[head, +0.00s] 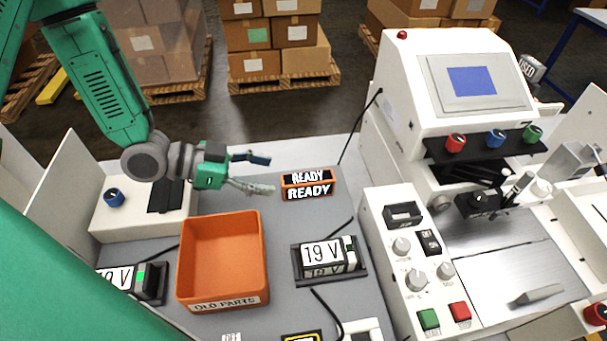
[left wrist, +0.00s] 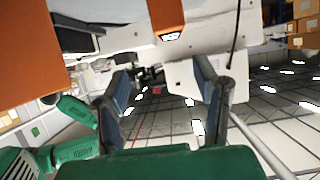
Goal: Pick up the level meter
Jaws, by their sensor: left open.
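My left gripper (head: 264,174) is open and empty over the grey bench, its fingers pointing right. An orange box with a black face reading "READY" (head: 308,185) stands just right of the fingertips, apart from them; it looks the likeliest level meter, but no label names it so. In the left wrist view the open fingers (left wrist: 168,88) have nothing between them, and an orange block (left wrist: 166,15), seemingly that box, shows at the top. A yellow-edged dark device (head: 301,337) is cut off at the bottom of the head view. My right gripper is not in view.
An orange bin marked "OLD PARTS" (head: 215,302) stands below the gripper. The white machine (head: 400,130) with knobs and buttons bounds the right. A black cable rises behind the READY box.

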